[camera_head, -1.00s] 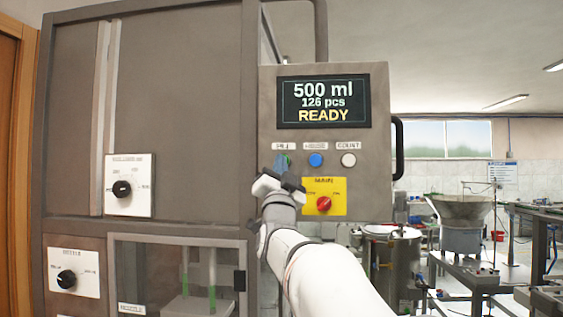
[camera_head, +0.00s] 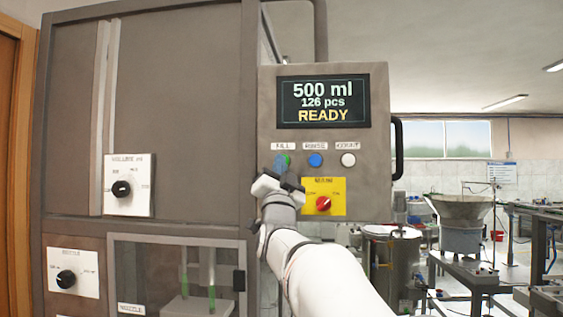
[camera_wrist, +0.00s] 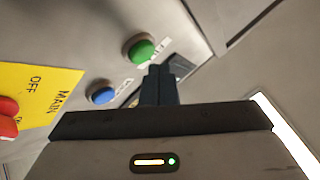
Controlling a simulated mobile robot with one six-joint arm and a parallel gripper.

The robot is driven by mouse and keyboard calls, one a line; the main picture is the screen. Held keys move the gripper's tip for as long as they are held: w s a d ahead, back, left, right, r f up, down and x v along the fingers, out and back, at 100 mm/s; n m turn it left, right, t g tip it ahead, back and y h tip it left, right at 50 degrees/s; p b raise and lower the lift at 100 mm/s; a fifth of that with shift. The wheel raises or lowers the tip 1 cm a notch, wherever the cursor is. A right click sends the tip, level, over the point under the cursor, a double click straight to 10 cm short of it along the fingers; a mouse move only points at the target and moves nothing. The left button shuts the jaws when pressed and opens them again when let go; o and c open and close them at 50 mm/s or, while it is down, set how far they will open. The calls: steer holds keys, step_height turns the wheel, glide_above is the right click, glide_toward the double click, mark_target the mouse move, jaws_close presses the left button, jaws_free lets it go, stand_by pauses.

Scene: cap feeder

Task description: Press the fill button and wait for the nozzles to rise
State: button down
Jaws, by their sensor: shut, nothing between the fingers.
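The green FILL button (camera_head: 281,160) is on the control panel, partly hidden behind my gripper in the head view. It shows clearly as a green button (camera_wrist: 141,47) in the wrist view. My gripper (camera_head: 284,174) is shut and empty, in front of the panel just below this button. In the wrist view its closed dark fingertips (camera_wrist: 160,72) are close beside the button; I cannot tell whether they touch it. The display (camera_head: 323,102) reads 500 ml, 126 pcs, READY. Two green-tipped nozzles (camera_head: 211,290) show low behind the machine's window.
The blue RINSE button (camera_head: 315,160) and white COUNT button (camera_head: 348,160) sit to the right of FILL. The red MAIN switch (camera_head: 323,203) on its yellow plate is below them. A black handle (camera_head: 398,150) juts from the panel's right side.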

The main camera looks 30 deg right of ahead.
stand_by(0.5)
steer(key=shift+w+d+b, duration=0.25)
steer(key=shift+w+b, duration=0.05)
steer(key=shift+b, duration=0.1)
steer(key=shift+w+d, duration=0.25)
steer(key=shift+w, duration=0.15)
stand_by(0.6)
steer(key=shift+s, duration=0.1)
steer(key=shift+s+a+b, duration=0.5)
steer(key=shift+s+b, duration=0.15)
steer(key=shift+b, duration=0.35)
